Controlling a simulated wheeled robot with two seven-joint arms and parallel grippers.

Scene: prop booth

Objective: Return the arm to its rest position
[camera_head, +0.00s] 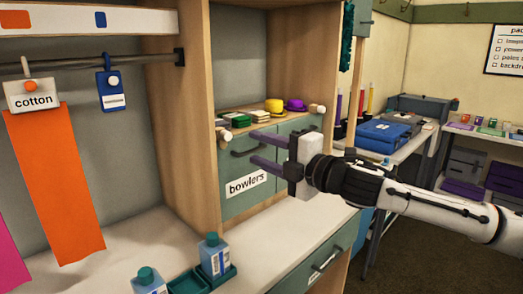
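My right arm (425,203) comes in from the right, white and black, and reaches leftward across the middle of the view. My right gripper (254,147) has two purple fingers spread apart with nothing visible between them. It is in front of the grey-green drawer front labelled "bowlers" (248,187). A dark drawer handle (244,153) shows behind the fingers; I cannot tell whether they touch it. My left gripper is not in view.
Small hats, including a yellow one (274,105), sit on the ledge above the drawers. A white counter (290,232) lies below, with blue bottles (214,255) and a green tray (188,283). Orange fabric (58,185) hangs at left. A side table holds a blue case (383,134).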

